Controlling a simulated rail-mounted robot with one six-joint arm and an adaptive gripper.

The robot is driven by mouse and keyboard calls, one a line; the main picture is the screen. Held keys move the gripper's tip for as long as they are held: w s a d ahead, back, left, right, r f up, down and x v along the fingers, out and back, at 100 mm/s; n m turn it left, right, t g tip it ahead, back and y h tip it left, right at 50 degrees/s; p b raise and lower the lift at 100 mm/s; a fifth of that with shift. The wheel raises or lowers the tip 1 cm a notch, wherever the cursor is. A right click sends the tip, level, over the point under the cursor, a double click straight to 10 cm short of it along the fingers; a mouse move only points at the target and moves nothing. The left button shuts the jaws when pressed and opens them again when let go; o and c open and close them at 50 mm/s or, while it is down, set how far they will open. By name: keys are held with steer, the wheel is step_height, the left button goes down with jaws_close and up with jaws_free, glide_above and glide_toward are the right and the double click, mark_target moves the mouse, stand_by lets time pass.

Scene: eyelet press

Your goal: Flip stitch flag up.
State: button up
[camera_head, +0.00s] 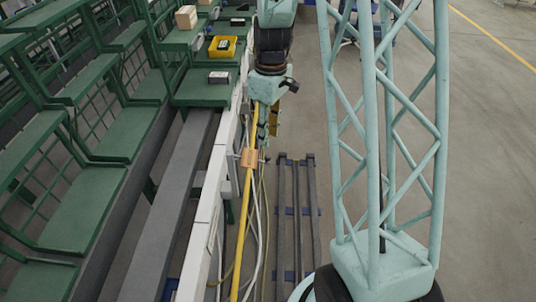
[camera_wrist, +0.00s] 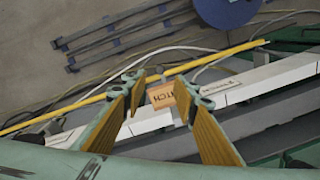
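The stitch flag (camera_wrist: 161,96) is a small orange-tan plate in the wrist view, with dark letters ending in "ITCH". The start of its word is not readable. It lies by the yellow pipe (camera_wrist: 75,107) and the white rail (camera_wrist: 150,122). My gripper (camera_wrist: 159,85) is open, one yellow-padded finger on each side of the flag in this view. I cannot tell whether either finger touches it. In the head view the flag (camera_head: 249,158) shows at the white rail's edge, just below my gripper (camera_head: 266,140), whose fingertips are hard to make out.
Green slanted racks (camera_head: 75,205) line the left side. A yellow bin (camera_head: 222,46), a cardboard box (camera_head: 186,17) and a dark box (camera_head: 219,77) sit on green shelves. Grey bars (camera_head: 296,215) lie on the floor right of the pipe. Loose cables run beside the pipe.

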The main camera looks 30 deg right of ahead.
mark_target(268, 156)
steer(key=shift+s+a+f+b, duration=0.1)
steer(key=shift+f+b, duration=0.1)
steer(key=shift+f, duration=2.2)
steer(key=shift+s+a+f+b, duration=0.1)
steer(key=shift+f+b, duration=0.1)
steer(key=shift+f, duration=2.2)
steer(key=shift+w, duration=0.1)
steer(key=shift+c, duration=0.9)
jaws_close()
